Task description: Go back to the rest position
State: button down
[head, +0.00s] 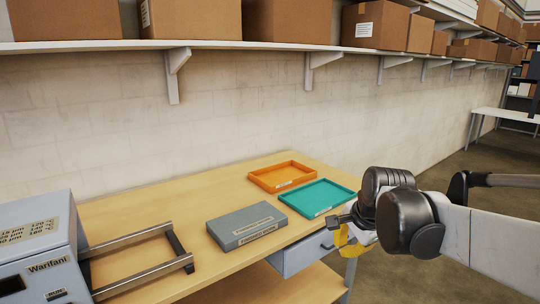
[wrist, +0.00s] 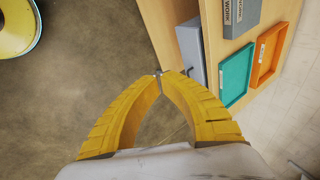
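My gripper (head: 350,243) hangs beside the right front edge of the wooden table, near the grey drawer. In the wrist view its two yellow fingers curve together and their tips meet (wrist: 160,73), with nothing visible held between them. The gripper points down toward the bare floor beside the table. In the head view my arm partly hides the gripper.
The table (head: 190,185) carries a laminator (head: 40,250) with metal rails, a grey labelled box (head: 245,225), an orange tray (head: 283,176) and a teal tray (head: 318,198). The grey drawer (head: 302,253) is under the tabletop. A shelf with cartons runs above. Floor at right is clear.

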jog(key=s+f+n+t+h, duration=0.1)
jog(key=s+f+n, duration=0.2)
jog(key=s+n, duration=0.9)
jog(key=s, duration=0.9)
jog(key=shift+d+n, duration=0.4)
